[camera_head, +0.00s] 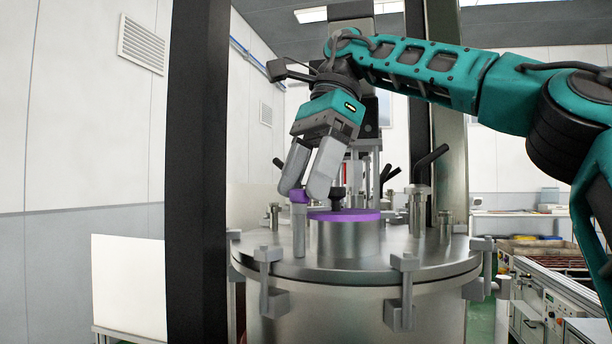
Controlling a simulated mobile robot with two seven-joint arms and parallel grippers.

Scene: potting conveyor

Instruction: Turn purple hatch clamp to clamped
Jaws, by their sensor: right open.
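The purple hatch clamp (299,197) is a small purple piece on top of a grey metal post, at the near left of the purple-topped hatch (348,215). The hatch is a short round metal neck on the lid of a steel vessel. My right gripper (303,190) comes down from above, its fingers tilted, with the tips at the purple clamp. Its jaws are open; the clamp's purple part shows at the tips and is partly covered by them. I cannot tell whether the fingers touch it. My left gripper is not in view.
The vessel lid (400,262) carries several edge clamps and fittings. A black-handled fitting (418,205) stands right of the hatch. A dark column (197,170) rises on the left. A bench with equipment (548,300) is at the right.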

